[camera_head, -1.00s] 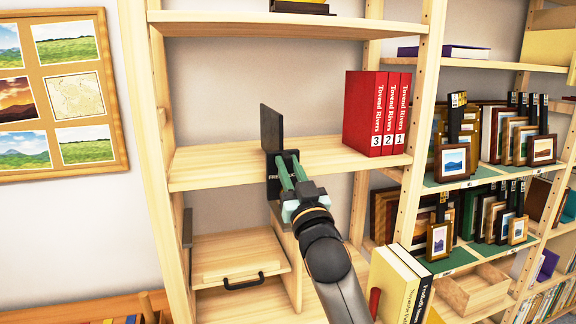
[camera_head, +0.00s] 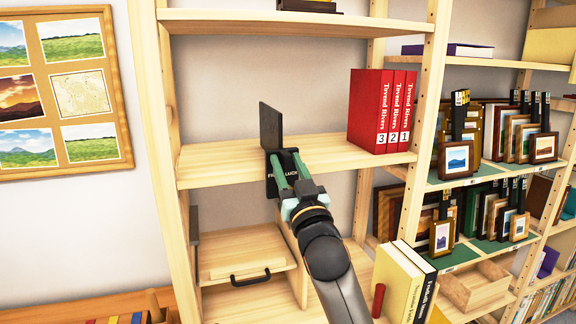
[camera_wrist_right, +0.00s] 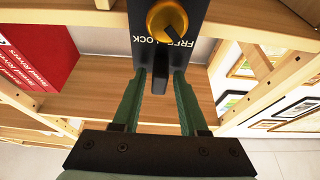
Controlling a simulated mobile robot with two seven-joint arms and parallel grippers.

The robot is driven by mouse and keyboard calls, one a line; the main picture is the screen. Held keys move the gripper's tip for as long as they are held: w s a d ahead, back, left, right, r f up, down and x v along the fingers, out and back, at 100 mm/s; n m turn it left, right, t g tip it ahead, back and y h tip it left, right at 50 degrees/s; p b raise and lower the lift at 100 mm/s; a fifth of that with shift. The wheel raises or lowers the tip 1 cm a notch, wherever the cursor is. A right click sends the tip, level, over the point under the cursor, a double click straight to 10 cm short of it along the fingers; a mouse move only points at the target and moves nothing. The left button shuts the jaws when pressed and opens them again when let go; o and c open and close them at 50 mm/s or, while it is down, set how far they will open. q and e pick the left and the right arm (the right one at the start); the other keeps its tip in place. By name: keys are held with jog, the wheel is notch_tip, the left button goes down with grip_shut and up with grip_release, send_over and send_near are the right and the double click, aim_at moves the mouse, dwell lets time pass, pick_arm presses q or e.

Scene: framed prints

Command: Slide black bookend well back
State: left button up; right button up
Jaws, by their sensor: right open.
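The black bookend (camera_head: 270,127) stands upright on the middle shelf (camera_head: 225,162), left of the red books. Its lower front part, at the shelf's front edge, carries the words FREE and LOCK. In the right wrist view this black front part (camera_wrist_right: 200,14) shows a gold knob (camera_wrist_right: 167,20) and a dark lever (camera_wrist_right: 160,75) pointing down. My right gripper (camera_head: 286,157) is at the bookend's front. In the wrist view its green fingers (camera_wrist_right: 160,84) are open, one on each side of the lever, with gaps visible. My left gripper is not in view.
Three red books (camera_head: 382,112) stand at the shelf's right end. Bare shelf lies on both sides of the bookend. Wooden posts (camera_head: 158,130) frame the shelf, and an upper shelf (camera_head: 300,24) runs above. Cream and black books (camera_head: 403,283) stand lower right.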

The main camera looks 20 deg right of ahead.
jog(key=shift+o, duration=0.5)
jog(key=shift+s+f, duration=0.15)
jog(key=shift+s, duration=0.1)
jog(key=b+v, duration=0.2)
jog(key=v, duration=1)
